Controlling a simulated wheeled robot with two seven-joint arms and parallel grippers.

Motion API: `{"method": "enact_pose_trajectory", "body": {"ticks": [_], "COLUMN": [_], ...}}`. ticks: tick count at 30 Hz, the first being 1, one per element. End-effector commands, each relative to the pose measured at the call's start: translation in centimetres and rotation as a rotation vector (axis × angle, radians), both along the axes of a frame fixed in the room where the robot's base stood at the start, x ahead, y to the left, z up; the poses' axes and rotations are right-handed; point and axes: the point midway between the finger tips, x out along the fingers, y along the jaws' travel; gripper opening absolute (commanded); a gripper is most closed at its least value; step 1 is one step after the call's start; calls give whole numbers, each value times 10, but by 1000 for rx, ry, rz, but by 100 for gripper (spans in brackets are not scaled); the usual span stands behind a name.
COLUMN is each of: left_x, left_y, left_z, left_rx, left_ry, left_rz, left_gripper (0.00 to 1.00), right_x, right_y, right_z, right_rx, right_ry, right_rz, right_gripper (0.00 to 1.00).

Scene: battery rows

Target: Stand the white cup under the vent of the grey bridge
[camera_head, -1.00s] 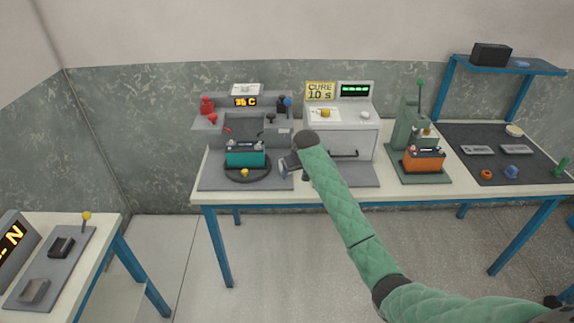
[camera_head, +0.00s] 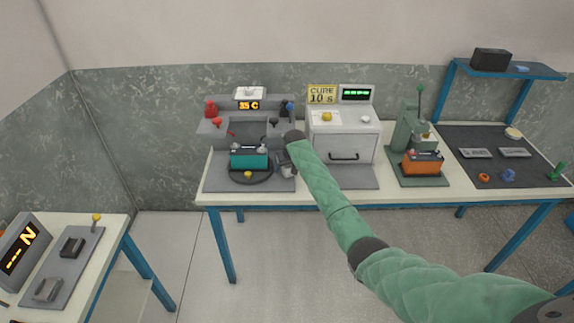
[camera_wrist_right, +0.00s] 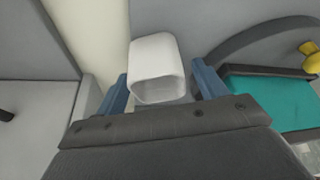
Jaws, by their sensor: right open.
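The white cup (camera_wrist_right: 157,58) shows in the right wrist view, its open mouth facing the camera. It lies between the two blue fingers of my right gripper (camera_wrist_right: 163,84), which are spread open around it; I cannot tell whether they touch it. In the head view my right gripper (camera_head: 287,168) is low over the front of the grey bridge (camera_head: 220,130), just right of the teal battery (camera_head: 249,160). The cup is not clear there beside the gripper. I cannot make out the vent for certain. My left gripper is not in view.
The teal battery stands on a dark round plate in front of the bridge. A white cure oven (camera_head: 342,140) stands to the right of the gripper. Beyond it are a green press (camera_head: 411,130) with an orange battery (camera_head: 422,163) and a dark mat (camera_head: 470,170).

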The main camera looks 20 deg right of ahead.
Motion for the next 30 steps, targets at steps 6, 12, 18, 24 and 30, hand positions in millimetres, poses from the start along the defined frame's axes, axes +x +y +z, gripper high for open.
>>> {"method": "enact_pose_trajectory", "body": {"ticks": [6,12,18,24,30], "left_x": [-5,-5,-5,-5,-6], "left_y": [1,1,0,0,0], "left_z": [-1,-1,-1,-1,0], "left_rx": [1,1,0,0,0], "left_ry": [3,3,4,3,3], "left_rz": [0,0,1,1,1], "left_gripper": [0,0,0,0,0], "right_x": [2,2,2,2,4], "right_y": [0,0,0,0,-1], "right_z": [-6,-6,-6,-6,-5], "right_rx": [0,0,0,0,0], "right_ry": [-1,-1,0,0,-1], "right_rz": [0,0,0,0,-1], "right_gripper": [71,71,34,24,24]}}
